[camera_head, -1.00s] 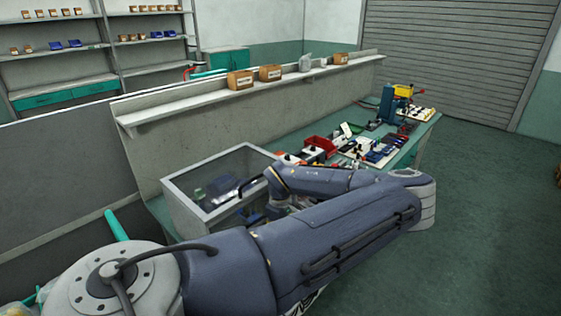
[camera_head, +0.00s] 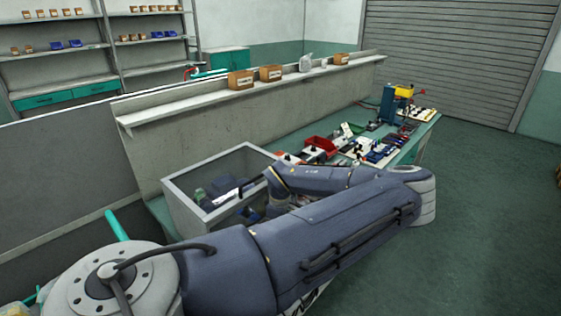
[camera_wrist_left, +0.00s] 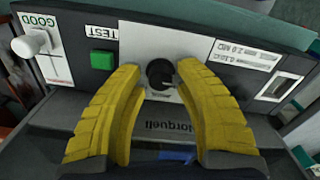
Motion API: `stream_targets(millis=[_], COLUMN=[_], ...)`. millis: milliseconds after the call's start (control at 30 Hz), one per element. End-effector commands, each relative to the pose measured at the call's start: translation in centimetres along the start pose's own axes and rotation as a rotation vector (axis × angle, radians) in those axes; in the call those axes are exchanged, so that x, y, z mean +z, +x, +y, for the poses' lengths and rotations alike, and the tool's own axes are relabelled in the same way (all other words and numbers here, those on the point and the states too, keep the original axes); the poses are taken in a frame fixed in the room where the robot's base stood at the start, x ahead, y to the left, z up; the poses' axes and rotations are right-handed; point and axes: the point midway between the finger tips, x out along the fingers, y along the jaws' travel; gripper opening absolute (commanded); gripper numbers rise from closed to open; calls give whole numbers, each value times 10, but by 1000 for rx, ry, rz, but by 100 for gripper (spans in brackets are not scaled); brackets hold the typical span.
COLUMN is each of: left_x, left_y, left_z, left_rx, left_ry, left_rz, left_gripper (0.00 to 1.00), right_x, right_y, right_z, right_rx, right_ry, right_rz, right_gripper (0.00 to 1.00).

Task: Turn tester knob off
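My left gripper (camera_wrist_left: 158,70) has yellow fingers, one on each side of the knob. They stand open, with a narrow gap showing at least on the left side; contact on the right is hard to tell. A green button (camera_wrist_left: 103,60) is left of the knob beside a TEST label (camera_wrist_left: 101,31). In the head view my left gripper is hidden. My right gripper is not in view.
A GOOD label with a white knob (camera_wrist_left: 32,43) is at the panel's left, and a small window (camera_wrist_left: 279,87) at its right. In the head view, a clear-topped box (camera_head: 183,207) stands by my arm. A red bin (camera_head: 321,146) and several tools lie farther along the bench.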

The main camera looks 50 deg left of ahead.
Motion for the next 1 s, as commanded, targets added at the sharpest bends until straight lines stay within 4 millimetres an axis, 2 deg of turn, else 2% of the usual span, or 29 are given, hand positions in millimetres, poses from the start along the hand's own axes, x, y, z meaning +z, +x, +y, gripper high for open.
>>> stream_targets(millis=[33, 100, 467, 567, 1000], left_x=[0, 1, 1, 1, 1], left_y=[0, 0, -6, -18, -91], left_z=[0, 0, 0, 0, 0], left_rx=[-1, -2, -2, 0, -1], left_ry=[1, 2, 3, 2, 3], left_rz=[-1, -1, -2, -2, -2], left_gripper=[39, 46, 46, 46, 46], right_x=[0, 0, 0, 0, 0], right_y=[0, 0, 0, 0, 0], right_z=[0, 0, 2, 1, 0], right_rx=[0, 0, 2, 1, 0], right_ry=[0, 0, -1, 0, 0], right_rz=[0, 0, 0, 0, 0], right_gripper=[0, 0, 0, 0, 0])
